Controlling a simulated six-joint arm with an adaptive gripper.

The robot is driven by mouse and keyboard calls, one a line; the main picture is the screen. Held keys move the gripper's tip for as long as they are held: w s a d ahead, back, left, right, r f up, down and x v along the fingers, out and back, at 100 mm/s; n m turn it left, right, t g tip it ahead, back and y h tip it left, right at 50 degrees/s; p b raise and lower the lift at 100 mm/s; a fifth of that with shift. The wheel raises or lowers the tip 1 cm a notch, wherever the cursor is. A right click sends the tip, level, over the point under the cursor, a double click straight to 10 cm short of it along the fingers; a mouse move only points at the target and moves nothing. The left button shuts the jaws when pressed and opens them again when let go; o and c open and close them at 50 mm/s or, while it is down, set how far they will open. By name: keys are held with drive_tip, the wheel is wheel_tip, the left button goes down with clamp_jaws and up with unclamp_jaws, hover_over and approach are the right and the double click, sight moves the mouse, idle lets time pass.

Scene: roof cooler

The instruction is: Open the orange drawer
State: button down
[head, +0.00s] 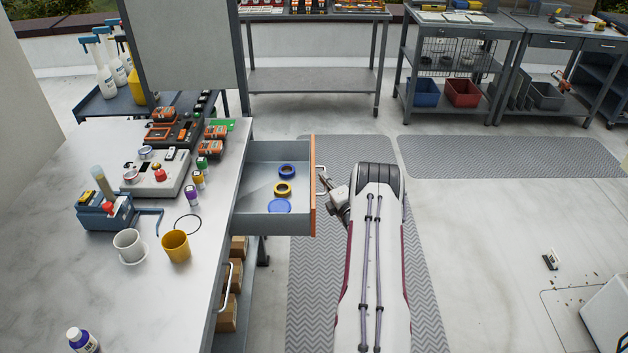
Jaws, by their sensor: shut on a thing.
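The orange drawer (313,187) stands pulled out from the right side of the workbench. Its orange front edge faces right, and its grey tray shows from above. Inside lie a blue ring (287,172), a yellow ring (283,188) and a blue round lid (279,206). A pale bar handle (321,180) sticks out from the orange front. My gripper (327,192) is at this handle, shut on it. My arm partly hides the gripper, and the fingertips are small in the picture.
The marble-topped workbench (90,262) holds a white cup (129,245), a yellow cup (176,246) and several devices. A second handle (226,285) is below the drawer. Patterned mats (505,157) cover part of the floor. The floor right of my arm is mostly free.

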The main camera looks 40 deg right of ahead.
drive_tip(key=shift+s+d, duration=0.15)
drive_tip(key=shift+d, duration=0.05)
drive_tip(key=c, duration=2.2)
unclamp_jaws()
drive_tip(key=shift+s+a, duration=0.1)
drive_tip(key=shift+v, duration=5.85)
drive_tip(key=shift+f, duration=0.1)
